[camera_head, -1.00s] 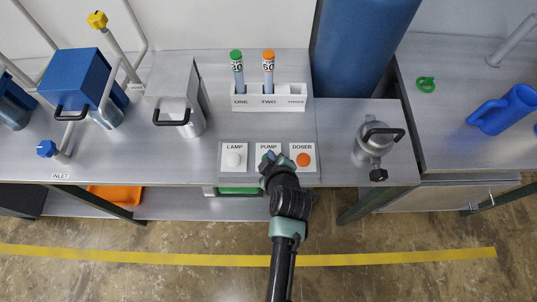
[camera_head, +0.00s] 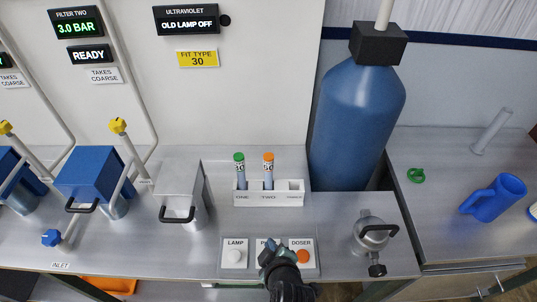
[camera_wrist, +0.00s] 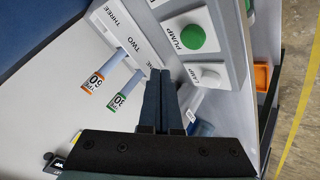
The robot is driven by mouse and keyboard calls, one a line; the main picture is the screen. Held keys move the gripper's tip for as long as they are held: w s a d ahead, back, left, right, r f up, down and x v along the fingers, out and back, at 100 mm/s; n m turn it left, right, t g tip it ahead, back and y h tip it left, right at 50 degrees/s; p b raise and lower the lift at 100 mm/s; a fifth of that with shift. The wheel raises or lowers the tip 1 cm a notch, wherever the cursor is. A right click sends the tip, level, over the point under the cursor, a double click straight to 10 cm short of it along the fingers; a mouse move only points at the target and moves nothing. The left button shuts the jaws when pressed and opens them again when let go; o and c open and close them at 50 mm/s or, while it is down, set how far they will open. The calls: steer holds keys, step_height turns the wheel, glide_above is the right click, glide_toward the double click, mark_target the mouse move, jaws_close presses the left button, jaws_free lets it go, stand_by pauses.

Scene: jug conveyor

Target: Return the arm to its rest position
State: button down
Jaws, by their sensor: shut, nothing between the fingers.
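My gripper (camera_head: 270,246) is shut and empty. In the head view it hides most of the pump button on the control panel (camera_head: 226,270). In the wrist view its two closed fingers (camera_wrist: 160,75) point toward the tube rack (camera_wrist: 135,50), and the green pump button (camera_wrist: 193,37) shows clear of them. My arm reaches in from the bottom edge of the head view, where most of it is cut off.
The white lamp button (camera_head: 234,256) and orange doser button (camera_head: 303,256) flank my gripper. Behind stands the rack (camera_head: 270,199) with two capped tubes. A metal canister (camera_head: 371,233), blue tank (camera_head: 355,115) and blue jug (camera_head: 493,197) stand to the right.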

steer(key=w+d+r+m+t+h+b, duration=0.15)
steer(key=w+r, duration=0.25)
steer(key=r, duration=0.4)
steer(key=w+r+m+t+y, duration=0.1)
steer(key=w+r+t, duration=0.3)
steer(key=r, duration=0.5)
step_height(320, 180, up, 19)
steer(key=w+m+t+b, duration=0.2)
steer(key=m+t, duration=0.1)
steer(key=t, duration=0.1)
steer(key=s+r+m+t+b, duration=0.1)
steer(key=s+r+m+t, duration=0.1)
steer(key=s+r, duration=0.3)
steer(key=s+a+r+m+t+h, duration=0.1)
steer(key=s+r+t, duration=0.3)
steer(key=r, duration=0.9)
steer(key=s+a+r+m+t+b, duration=0.1)
steer(key=s+r+m+t, duration=0.2)
steer(key=s+r, duration=0.4)
step_height(320, 180, up, 2)
steer(key=shift+r+b, duration=0.1)
steer(key=shift+b, duration=0.2)
steer(key=shift+s+h, duration=0.1)
steer(key=shift+h, duration=0.15)
